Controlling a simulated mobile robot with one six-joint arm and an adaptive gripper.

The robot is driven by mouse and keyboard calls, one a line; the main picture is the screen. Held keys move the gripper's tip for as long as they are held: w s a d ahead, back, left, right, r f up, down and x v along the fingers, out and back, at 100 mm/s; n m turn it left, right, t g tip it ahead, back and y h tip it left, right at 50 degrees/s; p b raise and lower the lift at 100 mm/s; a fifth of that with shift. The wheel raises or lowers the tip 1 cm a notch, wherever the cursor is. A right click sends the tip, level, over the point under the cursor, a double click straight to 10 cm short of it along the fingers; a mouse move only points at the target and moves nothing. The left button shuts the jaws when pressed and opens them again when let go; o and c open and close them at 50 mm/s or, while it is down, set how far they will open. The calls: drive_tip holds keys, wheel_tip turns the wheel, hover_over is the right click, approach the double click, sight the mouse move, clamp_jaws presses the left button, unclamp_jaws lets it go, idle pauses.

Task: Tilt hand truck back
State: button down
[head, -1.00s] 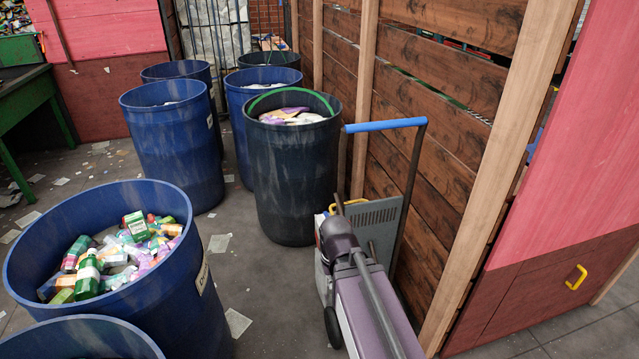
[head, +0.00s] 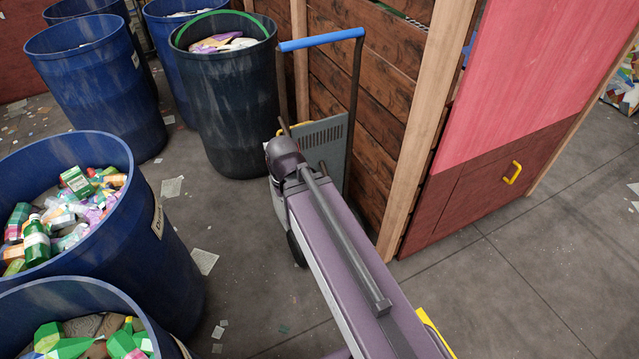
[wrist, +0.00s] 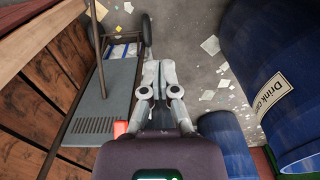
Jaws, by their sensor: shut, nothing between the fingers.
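The hand truck (head: 321,41) stands upright close to the wooden slat wall, with a blue grip bar on a dark tubular frame. Its grey vented panel (head: 327,135) is partly hidden behind my arm in the head view. In the wrist view the grey panel (wrist: 106,92) lies just left of my gripper (wrist: 158,66), with a wheel beyond it. My gripper is shut and empty, its fingers together beside the panel. I cannot tell whether they touch it. The blue grip bar is not clearly visible in the wrist view.
The slat wall (head: 350,100) and its wooden post (head: 425,130) border the truck on the right. A dark bin (head: 235,115) stands behind it. Blue bins, including one with boxes and bottles (head: 165,250), stand left. Littered floor is open between; clear floor lies at lower right.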

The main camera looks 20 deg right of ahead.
drive_tip(key=c, duration=1.4)
unclamp_jaws()
drive_tip(key=shift+c, duration=1.7)
unclamp_jaws()
drive_tip(key=w+d+r+m+t+y+p, duration=0.2)
drive_tip(key=w+r+m+t+y+p, duration=0.15)
drive_tip(key=w+r, duration=0.45)
drive_tip(key=m+t+h+p, duration=0.3)
drive_tip(key=m+t+p, duration=0.6)
drive_tip(key=m+t, duration=0.4)
approach(325, 40)
drive_tip(key=s+r+m, duration=0.1)
drive_tip(key=s, duration=0.1)
drive_tip(key=shift+s+d+g, duration=0.1)
drive_tip(key=shift+d+g, duration=0.05)
drive_tip(key=shift+g, duration=0.2)
drive_tip(key=w+f+b, duration=0.1)
drive_tip(key=w, duration=0.3)
drive_tip(key=w+b, duration=0.1)
drive_tip(key=w, duration=0.4)
drive_tip(key=w+f, duration=0.1)
drive_tip(key=w, duration=0.3)
drive_tip(key=shift+w+a+f+b, duration=0.25)
drive_tip(key=shift+w+f+b, duration=0.05)
drive_tip(key=shift+b, duration=0.1)
